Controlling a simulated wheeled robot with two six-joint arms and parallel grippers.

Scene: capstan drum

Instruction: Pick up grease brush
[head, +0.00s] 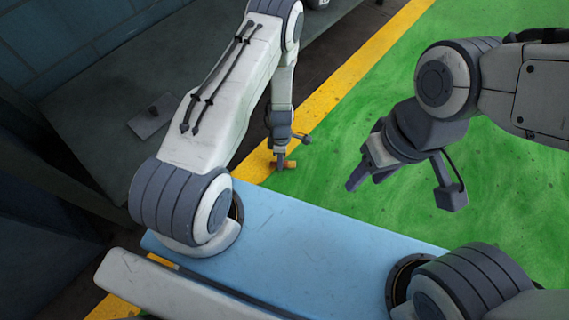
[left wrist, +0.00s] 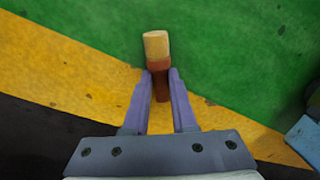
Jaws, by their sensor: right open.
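The grease brush (left wrist: 158,62), with a pale tan end and a reddish-brown body, is between the fingertips of my left gripper (left wrist: 160,76) in the left wrist view. The fingers press on both sides of the brown part, and the tan end sticks out beyond them. In the head view the brush (head: 290,165) shows as a small orange-brown piece at the tip of my left gripper (head: 280,163), over the yellow stripe. Whether it touches the floor is unclear. My right gripper (head: 366,180) is open and empty, over the green floor.
A yellow floor stripe (head: 352,82) runs beside the green floor (head: 325,205), which is clear between the arms. A grey surface with a small plate (head: 150,115) stands at the left, by a dark block wall (head: 60,40).

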